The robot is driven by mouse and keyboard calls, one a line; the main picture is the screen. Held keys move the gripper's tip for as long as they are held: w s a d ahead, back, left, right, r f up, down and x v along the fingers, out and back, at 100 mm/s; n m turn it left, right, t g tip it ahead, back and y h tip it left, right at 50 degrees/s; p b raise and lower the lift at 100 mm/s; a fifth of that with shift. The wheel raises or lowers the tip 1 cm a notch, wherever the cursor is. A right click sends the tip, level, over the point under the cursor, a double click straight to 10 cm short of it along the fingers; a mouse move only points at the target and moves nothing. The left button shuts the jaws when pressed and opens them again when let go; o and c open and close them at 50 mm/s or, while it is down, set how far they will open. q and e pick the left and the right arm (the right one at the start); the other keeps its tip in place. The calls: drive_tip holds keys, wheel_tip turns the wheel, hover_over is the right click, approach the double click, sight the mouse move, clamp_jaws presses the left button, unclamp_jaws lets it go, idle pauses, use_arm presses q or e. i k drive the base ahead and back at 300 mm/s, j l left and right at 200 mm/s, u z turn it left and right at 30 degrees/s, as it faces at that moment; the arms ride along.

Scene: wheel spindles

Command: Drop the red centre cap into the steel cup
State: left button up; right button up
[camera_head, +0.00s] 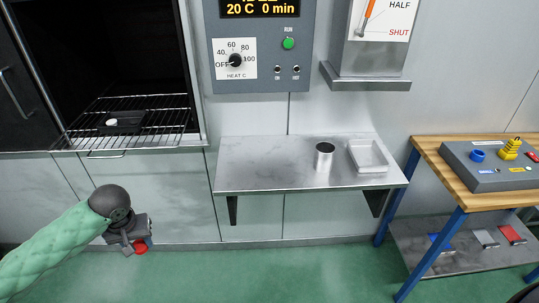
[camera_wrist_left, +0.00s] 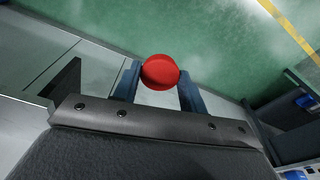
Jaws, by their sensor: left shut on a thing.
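The red centre cap (camera_head: 140,248) is held by my left gripper (camera_head: 138,245), low at the left in front of the oven, above the green floor. In the left wrist view the round red cap (camera_wrist_left: 160,72) sits between the two fingertips of the left gripper (camera_wrist_left: 160,80), which are shut on it. The steel cup (camera_head: 324,158) stands upright on the steel shelf (camera_head: 250,178), well to the right of the left gripper and apart from it. What is inside the cup is hard to tell. My right gripper is not seen.
A white tray (camera_head: 369,157) stands on the shelf just right of the cup. An open oven with a wire rack (camera_head: 130,122) is at the left. A wooden-topped bench (camera_head: 470,193) with blue legs stands at the right. The shelf's left half is clear.

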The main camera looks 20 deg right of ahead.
sight(321, 167)
drive_tip(key=z, duration=0.95)
drive_tip(key=i, duration=1)
drive_tip(key=k, duration=1)
